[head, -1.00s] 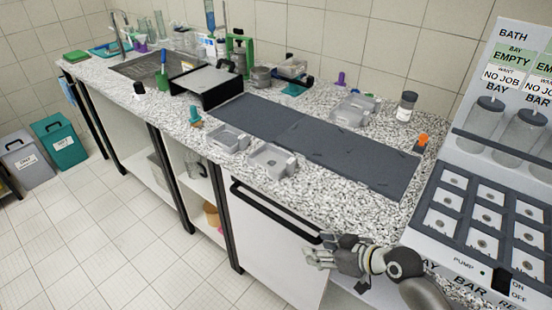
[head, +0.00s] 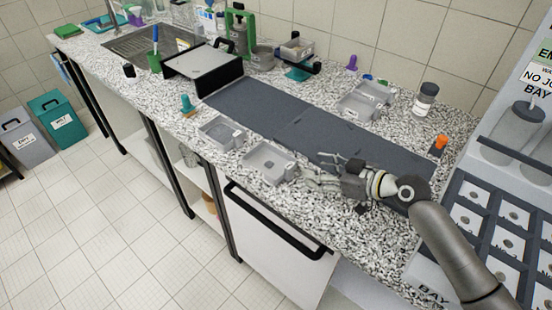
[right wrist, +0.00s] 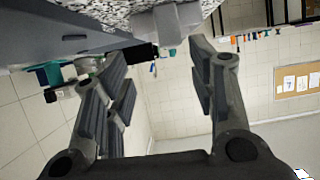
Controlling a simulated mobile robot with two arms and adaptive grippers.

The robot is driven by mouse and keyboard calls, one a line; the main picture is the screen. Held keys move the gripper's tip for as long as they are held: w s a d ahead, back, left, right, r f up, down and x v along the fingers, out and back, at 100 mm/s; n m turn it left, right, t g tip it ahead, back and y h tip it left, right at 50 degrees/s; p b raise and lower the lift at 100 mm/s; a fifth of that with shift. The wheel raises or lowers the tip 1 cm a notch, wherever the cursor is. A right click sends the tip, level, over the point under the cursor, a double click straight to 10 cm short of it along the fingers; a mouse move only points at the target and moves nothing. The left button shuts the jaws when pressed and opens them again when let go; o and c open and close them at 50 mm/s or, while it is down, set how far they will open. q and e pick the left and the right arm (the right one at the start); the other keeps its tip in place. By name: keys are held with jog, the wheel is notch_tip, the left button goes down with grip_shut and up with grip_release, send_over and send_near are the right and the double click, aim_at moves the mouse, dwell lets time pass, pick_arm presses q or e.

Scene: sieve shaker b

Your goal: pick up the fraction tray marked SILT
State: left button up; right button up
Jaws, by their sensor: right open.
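Two pale grey trays lie on the speckled counter in front of the dark mat: one at left (head: 223,132) and a nearer one (head: 270,163). Two more trays stand behind the mat, one (head: 357,105) in front of the other (head: 378,90). No tray's marking is legible, so I cannot tell which is SILT. My right gripper (head: 322,172) is open, above the counter and mat edge, just right of the nearer tray and apart from it. In the right wrist view the open fingers (right wrist: 160,75) are empty, with a pale grey tray-like piece (right wrist: 178,22) beyond them. My left gripper is not in view.
The dark mat (head: 258,108) runs along the counter. A black-framed box (head: 205,73) stands at its left end. A teal-based brush (head: 187,104), a lidded jar (head: 425,99) and an orange-topped item (head: 439,145) stand nearby. The bay rack (head: 490,215) is at right.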

aim_at(292, 168)
jog(key=a, duration=0.2)
jog(key=shift+w+a+f, duration=0.25)
jog(key=shift+w+a, duration=0.1)
jog(key=shift+w+a+f+p, duration=0.1)
jog(key=shift+w+a+p, duration=0.05)
jog(key=shift+p, duration=0.25)
jog(key=p+x, duration=0.2)
jog(key=x, duration=0.2)
jog(key=shift+a+f, duration=0.1)
jog(key=shift+a, duration=0.05)
jog(key=shift+a+f, duration=0.15)
jog(key=shift+a, duration=0.1)
jog(key=shift+f, duration=0.1)
jog(key=shift+c, duration=0.9)
jog(key=c, duration=0.5)
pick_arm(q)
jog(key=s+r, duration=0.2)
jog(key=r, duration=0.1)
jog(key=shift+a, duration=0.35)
pick_arm(e)
grip_shut()
